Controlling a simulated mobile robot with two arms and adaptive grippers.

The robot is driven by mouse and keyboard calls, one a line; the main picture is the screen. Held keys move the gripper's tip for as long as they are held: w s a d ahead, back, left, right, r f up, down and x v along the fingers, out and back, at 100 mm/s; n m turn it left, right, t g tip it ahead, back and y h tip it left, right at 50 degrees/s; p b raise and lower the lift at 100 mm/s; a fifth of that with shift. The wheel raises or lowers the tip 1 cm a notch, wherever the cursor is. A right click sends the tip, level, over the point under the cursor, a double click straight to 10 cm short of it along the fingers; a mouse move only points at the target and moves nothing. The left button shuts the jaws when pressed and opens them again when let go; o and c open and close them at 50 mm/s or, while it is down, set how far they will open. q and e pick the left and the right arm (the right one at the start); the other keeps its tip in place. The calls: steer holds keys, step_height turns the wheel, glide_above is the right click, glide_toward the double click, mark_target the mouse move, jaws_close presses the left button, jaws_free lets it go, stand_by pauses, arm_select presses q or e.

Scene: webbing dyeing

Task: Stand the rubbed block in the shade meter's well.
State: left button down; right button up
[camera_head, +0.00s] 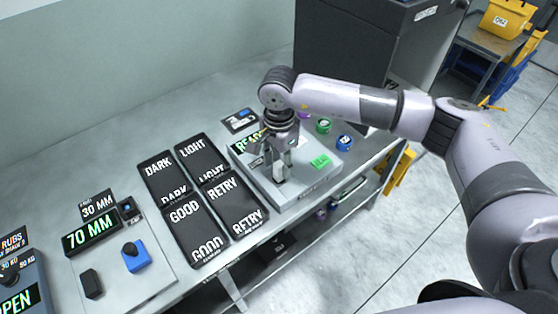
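The shade meter (308,180) is a low pale grey box on the bench, with a lit green display partly covered by my gripper and a green label on its top. My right gripper (277,174) reaches in from the right and points down over the meter's top. Something pale shows at its fingertips, but I cannot tell if it is the rubbed block or a part of the gripper. The well is hidden under the fingers. My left gripper is not in view.
Left of the meter lie black mats marked DARK (158,168), LIGHT (192,149), GOOD (184,211) and RETRY (222,187). A rubbing unit with a 70 MM display (90,235) stands further left. Coloured pots (323,126) and a dark cabinet (340,50) are behind the meter.

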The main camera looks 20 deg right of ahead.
mark_target(279, 164)
steer(key=shift+r, duration=0.2)
steer(key=shift+w+r, duration=0.1)
steer(key=shift+r, duration=0.15)
step_height(279, 164, up, 11)
steer(key=b, duration=0.2)
steer(key=shift+r, duration=0.2)
stand_by(0.3)
